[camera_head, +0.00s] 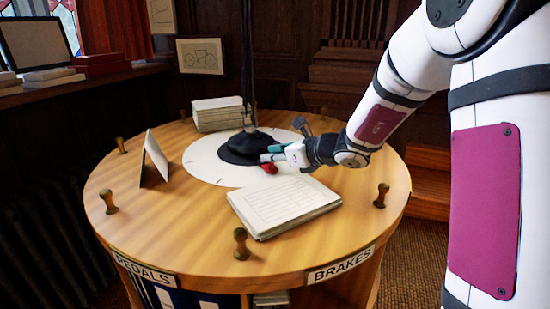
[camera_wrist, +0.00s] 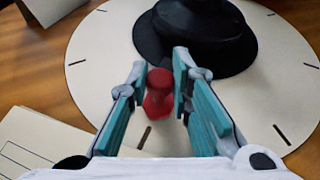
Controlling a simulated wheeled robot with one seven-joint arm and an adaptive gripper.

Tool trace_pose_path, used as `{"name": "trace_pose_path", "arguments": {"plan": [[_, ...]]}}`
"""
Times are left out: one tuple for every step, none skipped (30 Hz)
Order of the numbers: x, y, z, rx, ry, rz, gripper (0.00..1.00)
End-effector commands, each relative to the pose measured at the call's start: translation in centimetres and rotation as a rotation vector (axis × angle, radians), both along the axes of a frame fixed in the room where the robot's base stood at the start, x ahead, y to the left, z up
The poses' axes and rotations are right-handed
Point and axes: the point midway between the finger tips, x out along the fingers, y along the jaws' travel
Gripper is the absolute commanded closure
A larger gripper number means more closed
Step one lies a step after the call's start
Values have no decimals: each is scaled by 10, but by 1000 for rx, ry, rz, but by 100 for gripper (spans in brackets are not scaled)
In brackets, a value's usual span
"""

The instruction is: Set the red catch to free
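The red catch (camera_head: 270,168) is a small red knob at the front edge of the white disc (camera_head: 205,165) on the round wooden table. In the wrist view the catch (camera_wrist: 158,93) stands between the two teal-padded fingers, with a dark tick mark just below it. My gripper (camera_head: 272,153) is at the disc, its fingers close to the catch. It also shows in the wrist view (camera_wrist: 160,66), with its fingers apart on either side of the catch. I cannot tell whether a finger touches it. No word for the catch's setting is legible.
A black base (camera_head: 243,147) with a thin upright post stands on the disc behind the catch. A paper stack (camera_head: 285,205) lies in front, another (camera_head: 218,113) behind. A folded card (camera_head: 155,158) stands left. Brass knobs (camera_head: 241,243) ring the table edge, labelled PEDALS (camera_head: 144,268) and BRAKES (camera_head: 341,266).

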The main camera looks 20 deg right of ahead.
Motion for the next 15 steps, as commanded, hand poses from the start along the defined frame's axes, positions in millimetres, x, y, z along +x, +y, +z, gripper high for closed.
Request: {"name": "trace_pose_path", "arguments": {"plan": [[2, 0, 2, 1, -4, -1, 71], [2, 0, 2, 1, -4, -1, 64], [2, 0, 1, 1, -4, -1, 60], [2, 0, 1, 0, -3, -1, 60], [2, 0, 1, 0, -3, -1, 60], [2, 0, 1, 0, -3, -1, 60], [1, 0, 1, 0, -3, -1, 60], [1, 0, 1, 0, -3, -1, 60], [1, 0, 1, 0, -3, -1, 60], [1, 0, 1, 0, -3, -1, 60], [1, 0, 1, 0, -3, -1, 60], [0, -1, 2, 0, -3, -1, 60], [0, -2, 2, 0, -3, -1, 60], [-2, -2, 3, 0, -4, -2, 60], [-4, -4, 5, -1, -5, -3, 60]]}}
